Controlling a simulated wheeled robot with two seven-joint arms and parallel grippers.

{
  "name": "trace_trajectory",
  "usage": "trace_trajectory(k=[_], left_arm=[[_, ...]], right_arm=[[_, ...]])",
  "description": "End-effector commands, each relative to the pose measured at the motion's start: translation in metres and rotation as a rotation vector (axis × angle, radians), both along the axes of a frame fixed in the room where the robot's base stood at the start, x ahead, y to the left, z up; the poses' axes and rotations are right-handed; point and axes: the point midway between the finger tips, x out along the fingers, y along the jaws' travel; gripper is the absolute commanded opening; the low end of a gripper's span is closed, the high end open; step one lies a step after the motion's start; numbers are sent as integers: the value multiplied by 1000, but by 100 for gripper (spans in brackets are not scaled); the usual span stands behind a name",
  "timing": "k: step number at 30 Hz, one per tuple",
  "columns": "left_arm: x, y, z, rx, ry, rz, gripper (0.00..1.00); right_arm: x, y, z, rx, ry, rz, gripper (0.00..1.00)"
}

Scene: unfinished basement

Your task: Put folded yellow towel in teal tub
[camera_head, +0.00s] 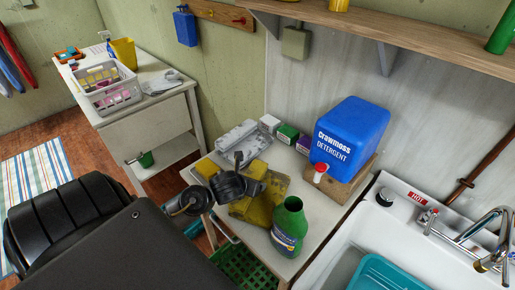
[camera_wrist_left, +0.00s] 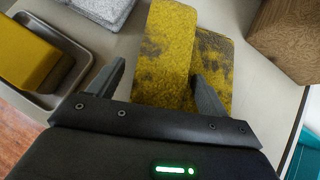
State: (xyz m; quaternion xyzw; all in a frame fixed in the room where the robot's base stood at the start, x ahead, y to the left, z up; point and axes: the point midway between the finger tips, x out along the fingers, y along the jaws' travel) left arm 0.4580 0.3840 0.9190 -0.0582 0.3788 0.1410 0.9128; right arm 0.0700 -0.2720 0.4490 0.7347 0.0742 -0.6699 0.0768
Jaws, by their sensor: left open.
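The folded yellow towel (camera_head: 274,186), blotched with grey, lies on the small table beside the sink. It also fills the upper middle of the left wrist view (camera_wrist_left: 165,50), showing a long fold over a wider layer. My left gripper (camera_head: 249,173) is over the towel and hides part of it. In the left wrist view its fingers (camera_wrist_left: 159,76) are spread apart, with towel visible between and beyond them. Contact with the towel cannot be told. The teal tub (camera_head: 385,275) sits in the white sink at the lower right, cut off by the frame. My right gripper is not in view.
A green bottle (camera_head: 289,226) stands close to the towel. A blue detergent jug (camera_head: 350,138) rests on a wooden block (camera_head: 362,174). Small boxes (camera_head: 287,134) line the wall. A metal tray (camera_wrist_left: 78,82) holds a yellow block (camera_wrist_left: 25,55). The faucet (camera_head: 488,236) overhangs the sink.

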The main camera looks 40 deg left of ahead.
Motion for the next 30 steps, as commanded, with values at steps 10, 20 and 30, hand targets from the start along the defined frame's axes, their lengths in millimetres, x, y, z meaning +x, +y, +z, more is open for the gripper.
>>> trace_trajectory(k=[10,20,30], left_arm=[[0,0,1,1,-1,-1,56],[0,0,1,0,-1,0,20],[0,0,9,1,-1,-2,20]], right_arm=[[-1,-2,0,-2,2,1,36],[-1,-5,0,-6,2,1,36],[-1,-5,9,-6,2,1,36]])
